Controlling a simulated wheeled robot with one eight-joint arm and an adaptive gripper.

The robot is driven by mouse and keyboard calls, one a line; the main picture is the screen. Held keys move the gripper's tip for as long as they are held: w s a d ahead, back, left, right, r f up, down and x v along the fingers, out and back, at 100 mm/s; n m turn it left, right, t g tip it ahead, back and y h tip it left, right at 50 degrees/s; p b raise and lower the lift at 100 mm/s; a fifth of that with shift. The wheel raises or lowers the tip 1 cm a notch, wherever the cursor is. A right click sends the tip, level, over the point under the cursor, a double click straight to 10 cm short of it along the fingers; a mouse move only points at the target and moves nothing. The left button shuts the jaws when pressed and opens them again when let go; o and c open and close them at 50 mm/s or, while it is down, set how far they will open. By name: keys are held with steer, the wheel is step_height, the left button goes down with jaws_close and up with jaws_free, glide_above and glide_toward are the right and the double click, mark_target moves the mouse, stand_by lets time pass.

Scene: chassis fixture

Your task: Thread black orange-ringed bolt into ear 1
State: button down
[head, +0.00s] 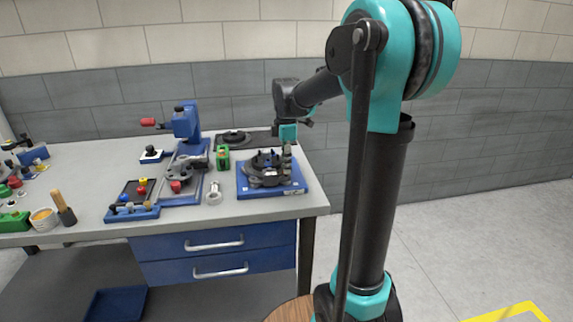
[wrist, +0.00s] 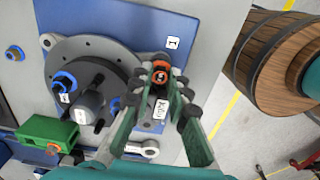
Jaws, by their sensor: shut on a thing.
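My gripper (wrist: 163,84) is shut on the black orange-ringed bolt (wrist: 160,72), one green finger on each side of it. The bolt's dark top and orange ring face the wrist camera. It is over the right side of the dark round housing (wrist: 92,48), near the plate label "1" (wrist: 173,43). Ear 1 is hidden under the bolt and fingers, so I cannot tell whether the bolt is in its hole. The housing sits on a blue plate (head: 245,191) at the bench's right end in the head view, with my gripper (head: 287,152) at its back right.
Blue-ringed parts (wrist: 64,80) sit on the housing's left side. A green block (wrist: 45,134) and a silver ring-ended part (wrist: 146,148) lie nearby. A blue press (head: 187,130) with a red handle stands left of the fixture. The bench's right edge is close.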

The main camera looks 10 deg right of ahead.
steer(key=shift+f, duration=0.15)
steer(key=n, duration=1)
steer(key=shift+s, duration=0.1)
steer(key=m, duration=0.4)
steer(key=shift+f, duration=0.1)
steer(key=m, duration=0.7)
steer(key=shift+f+m, duration=0.15)
steer(key=shift+m, duration=1.65)
